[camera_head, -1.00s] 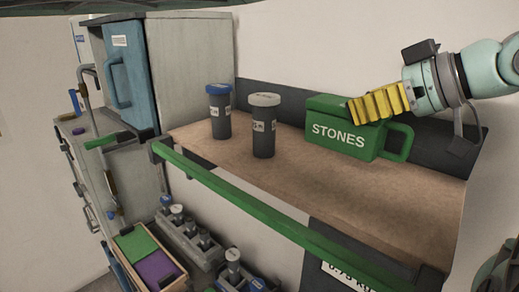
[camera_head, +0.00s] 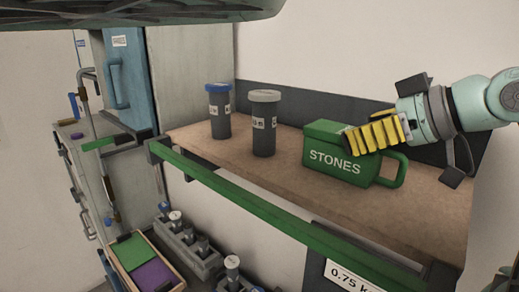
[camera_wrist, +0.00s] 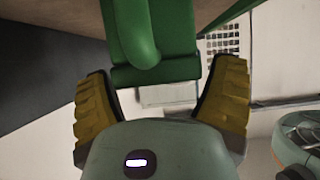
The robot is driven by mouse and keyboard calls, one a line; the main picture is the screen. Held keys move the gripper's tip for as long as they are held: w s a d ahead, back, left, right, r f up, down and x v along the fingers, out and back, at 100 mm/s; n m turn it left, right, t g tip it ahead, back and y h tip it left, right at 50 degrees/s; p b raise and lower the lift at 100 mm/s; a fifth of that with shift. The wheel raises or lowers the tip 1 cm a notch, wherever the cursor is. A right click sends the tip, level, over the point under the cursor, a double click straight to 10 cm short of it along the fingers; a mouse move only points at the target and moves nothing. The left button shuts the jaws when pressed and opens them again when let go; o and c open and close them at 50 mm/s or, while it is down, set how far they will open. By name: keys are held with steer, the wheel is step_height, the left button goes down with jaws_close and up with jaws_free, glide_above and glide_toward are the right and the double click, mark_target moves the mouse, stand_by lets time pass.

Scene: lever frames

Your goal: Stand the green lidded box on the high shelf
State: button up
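The green lidded box (camera_head: 330,166) is marked STONES and has a handle at its right end. In the head view it is upright over the right part of the brown high shelf (camera_head: 262,174). I cannot tell whether its base touches the board. The far finger is mostly hidden. In the wrist view the green box (camera_wrist: 178,35) lies between the two fingers (camera_wrist: 158,70).
A blue-capped jar (camera_head: 220,118) and a grey-capped jar (camera_head: 264,130) stand on the shelf left of the box. A green rail (camera_head: 250,203) runs along the front edge. A blue-doored cabinet (camera_head: 128,75) stands at the left. A tray (camera_head: 163,245) lies below.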

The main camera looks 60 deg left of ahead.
steer(key=shift+o, duration=0.9)
steer(key=shift+r, duration=0.1)
steer(key=shift+d+r, duration=0.1)
steer(key=shift+d, duration=0.05)
steer(key=b+v, duration=0.7)
steer(key=v, duration=0.4)
steer(key=shift+d+b, duration=0.4)
steer(key=shift+r, duration=0.1)
